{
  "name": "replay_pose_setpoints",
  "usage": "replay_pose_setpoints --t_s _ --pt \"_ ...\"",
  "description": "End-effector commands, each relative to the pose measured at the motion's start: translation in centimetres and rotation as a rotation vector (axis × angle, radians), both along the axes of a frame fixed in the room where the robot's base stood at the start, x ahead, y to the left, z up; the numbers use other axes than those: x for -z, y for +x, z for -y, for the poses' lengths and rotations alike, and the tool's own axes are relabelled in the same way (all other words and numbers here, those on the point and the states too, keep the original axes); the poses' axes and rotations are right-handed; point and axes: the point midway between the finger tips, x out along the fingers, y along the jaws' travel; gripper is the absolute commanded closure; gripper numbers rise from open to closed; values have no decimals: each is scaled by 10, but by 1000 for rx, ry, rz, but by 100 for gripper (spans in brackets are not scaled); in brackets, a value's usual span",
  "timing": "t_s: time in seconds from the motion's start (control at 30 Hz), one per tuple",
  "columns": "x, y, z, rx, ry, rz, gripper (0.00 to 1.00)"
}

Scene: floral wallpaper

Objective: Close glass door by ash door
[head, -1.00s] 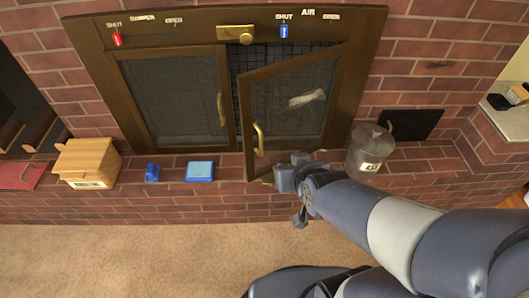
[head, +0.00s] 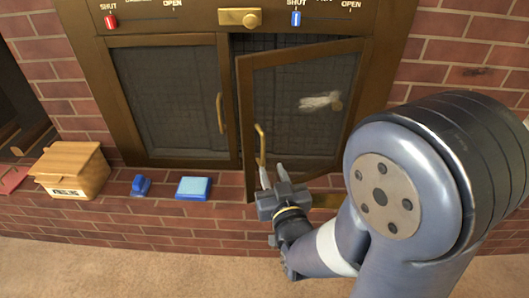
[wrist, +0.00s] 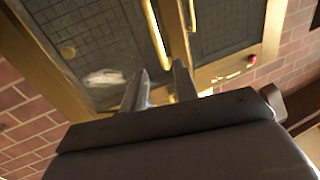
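The right glass door (head: 300,115) of the brass-framed fireplace stands ajar, its left edge swung out toward me, with a dark gap beside the left door (head: 165,100). It has a gold vertical handle (head: 260,144) near its free edge and a whitish smear on the glass. My gripper (head: 273,174) is just below that handle, close to the door's lower free corner. In the wrist view its two fingers (wrist: 160,85) are apart with nothing held between them, and the door's handle (wrist: 156,36) lies beyond them. I cannot tell whether a finger touches the door. The ash door is not visible now.
A wooden box (head: 72,169), a small blue object (head: 141,185) and a light-blue box (head: 193,188) sit on the brick ledge to the left. Red (head: 110,22) and blue (head: 296,18) sliders are above the doors. My arm covers the right side.

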Motion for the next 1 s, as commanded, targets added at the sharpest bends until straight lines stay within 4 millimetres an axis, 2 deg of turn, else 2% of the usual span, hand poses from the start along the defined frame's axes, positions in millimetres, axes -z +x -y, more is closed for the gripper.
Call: replay_pose_setpoints --t_s 0.5,0.7,1.0 --pt "0 83 -19 1 0 0 72" --pt "-1 98 -23 0 0 -1 72" --pt "-1 100 -24 0 0 -2 72"
